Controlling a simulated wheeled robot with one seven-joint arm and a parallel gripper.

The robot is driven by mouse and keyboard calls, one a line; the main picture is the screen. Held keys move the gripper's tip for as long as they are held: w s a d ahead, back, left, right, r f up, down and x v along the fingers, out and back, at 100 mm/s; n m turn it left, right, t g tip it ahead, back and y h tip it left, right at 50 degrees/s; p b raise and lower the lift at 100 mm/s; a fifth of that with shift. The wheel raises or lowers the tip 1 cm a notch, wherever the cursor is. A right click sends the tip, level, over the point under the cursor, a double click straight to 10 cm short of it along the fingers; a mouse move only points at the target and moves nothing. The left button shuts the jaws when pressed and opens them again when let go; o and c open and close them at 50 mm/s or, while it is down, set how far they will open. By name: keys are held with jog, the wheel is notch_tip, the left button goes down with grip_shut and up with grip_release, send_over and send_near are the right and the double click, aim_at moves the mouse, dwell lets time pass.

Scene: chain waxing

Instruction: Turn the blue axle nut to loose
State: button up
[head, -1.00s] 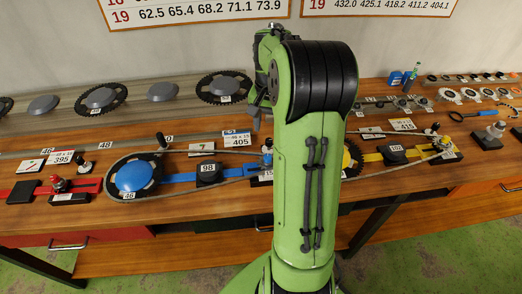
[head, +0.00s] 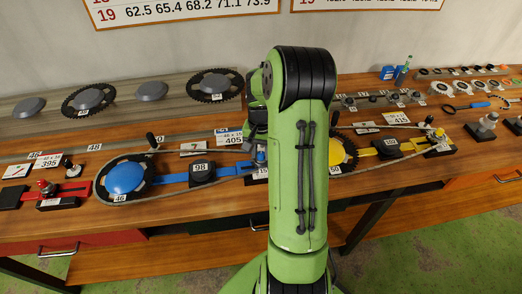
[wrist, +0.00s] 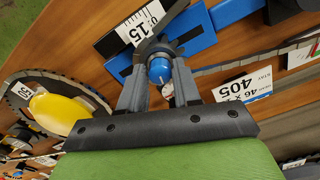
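The blue axle nut (wrist: 159,70) shows in the wrist view as a small blue cap between the two fingers of my gripper (wrist: 160,78). The fingers stand close on either side of it. I cannot tell whether they press on it. A dark grey lever-like piece crosses just beyond the nut, over the blue rail (wrist: 205,25). In the head view, the nut (head: 260,157) shows at the right end of the blue rail. My gripper (head: 251,135) is just above it, partly hidden by my green arm.
A blue-centred chainring (head: 125,178) with a chain around it lies left along the rail, with a black block marked 98 (head: 202,171) between. A yellow chainring (head: 337,152) and yellow rail lie right. A white 405 card (wrist: 243,86) lies beside the nut.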

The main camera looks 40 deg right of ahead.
grip_shut()
jog(key=shift+n, duration=0.3)
jog(key=n, duration=0.3)
jog(key=shift+n, duration=0.4)
jog(key=n, duration=0.4)
jog(key=shift+n+b, duration=0.3)
jog(key=n, duration=0.5)
jog(key=shift+b, duration=0.3)
jog(key=n, duration=0.6)
jog(key=shift+b, duration=0.4)
